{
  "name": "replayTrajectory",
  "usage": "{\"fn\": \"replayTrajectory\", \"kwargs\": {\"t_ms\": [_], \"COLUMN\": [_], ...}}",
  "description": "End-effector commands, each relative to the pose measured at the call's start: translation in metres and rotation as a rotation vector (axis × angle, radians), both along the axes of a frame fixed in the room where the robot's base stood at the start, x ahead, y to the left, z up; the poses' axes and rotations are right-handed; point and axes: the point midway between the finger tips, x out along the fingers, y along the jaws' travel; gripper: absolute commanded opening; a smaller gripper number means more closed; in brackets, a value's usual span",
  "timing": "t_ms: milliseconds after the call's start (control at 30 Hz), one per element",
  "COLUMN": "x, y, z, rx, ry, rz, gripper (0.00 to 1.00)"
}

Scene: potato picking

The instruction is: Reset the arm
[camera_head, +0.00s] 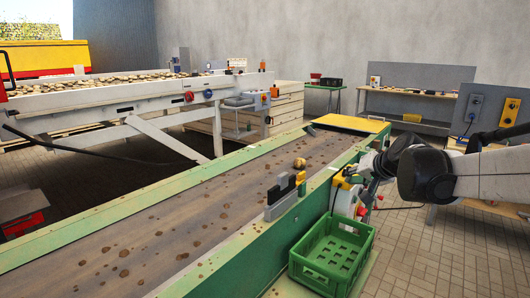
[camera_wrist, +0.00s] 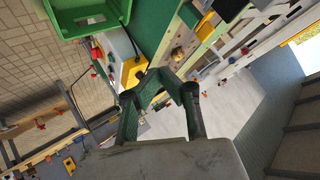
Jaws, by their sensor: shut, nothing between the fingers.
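My arm reaches in from the right edge of the head view, beside the conveyor's near green side. My gripper (camera_head: 369,165) is small and partly hidden there by my wrist, above the green crate's far end. In the wrist view, the dark green fingers of my gripper (camera_wrist: 161,74) come together at the tips, with nothing held between them. The conveyor belt (camera_head: 170,215) is brown and spotted with dirt. One yellowish potato (camera_head: 299,163) lies on the belt toward its far end. It also shows in the wrist view (camera_wrist: 177,53), apart from my fingers.
The green crate (camera_head: 329,263) stands beside the conveyor and looks empty. Grey and black blocks (camera_head: 281,205) stand on the conveyor's near edge. A yellow plate (camera_head: 347,124) covers its far end. A workbench (camera_head: 412,94) stands behind. The tiled floor at right is mostly open.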

Motion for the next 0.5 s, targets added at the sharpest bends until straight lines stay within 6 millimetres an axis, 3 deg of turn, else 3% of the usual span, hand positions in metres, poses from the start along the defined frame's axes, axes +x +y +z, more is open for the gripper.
{"fn": "replayTrajectory", "kwargs": {"t_ms": [33,233,500], "x": [-0.019,-0.086,-0.178], "y": [0.008,0.031,0.050], "z": [0.005,0.012,0.007], "rx": [-0.019,-0.100,-0.214], "ry": [0.012,0.060,0.121], "rz": [0.012,0.051,0.097], "gripper": [0.00,0.00,0.00]}}
